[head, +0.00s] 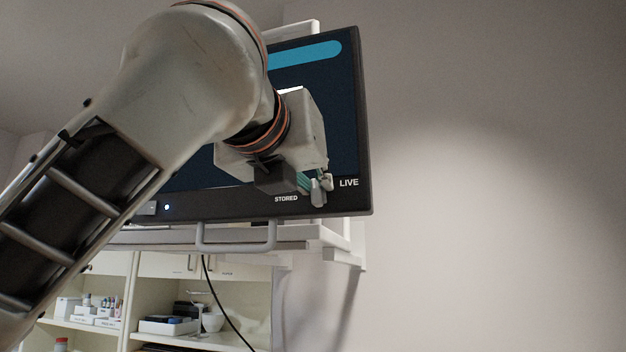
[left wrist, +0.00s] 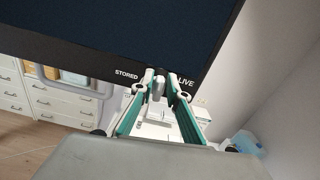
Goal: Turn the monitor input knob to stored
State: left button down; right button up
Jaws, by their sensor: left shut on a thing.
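The monitor (head: 362,120) has a dark screen and a black bezel with the white labels STORED (head: 286,198) and LIVE (head: 349,183). Both labels also show in the left wrist view, STORED (left wrist: 126,75) on the left and LIVE (left wrist: 187,82) on the right. The grey input knob (left wrist: 157,88) sits between them on the lower bezel. My left gripper (head: 321,188) reaches it from the front, with its green-lined fingers (left wrist: 160,84) on both sides of the knob, shut on it. In the head view the fingers mostly hide the knob, and I cannot tell its exact pointing. My right gripper is not in view.
A metal handle bar (head: 236,248) runs below the monitor. Shelves (head: 205,338) with boxes and a white bowl stand beneath at the left, and a black cable (head: 222,308) hangs in front. The wall to the right is bare.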

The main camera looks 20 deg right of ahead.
pick_arm(q)
jog(key=shift+w+a+f+n+b, duration=0.2)
jog(key=shift+n+b, duration=0.3)
jog(key=shift+n, duration=2.35)
jog(key=shift+w+a+f+n+b, duration=0.1)
jog(key=shift+a+f+n+b, duration=0.3)
jog(key=shift+n, duration=2.4)
jog(key=shift+w+f+n+b, duration=0.1)
jog(key=shift+n+b, duration=0.55)
jog(key=shift+n, duration=2.2)
jog(key=c, duration=2)
grip_release()
jog(key=shift+o, duration=0.2)
jog(key=shift+s, duration=0.1)
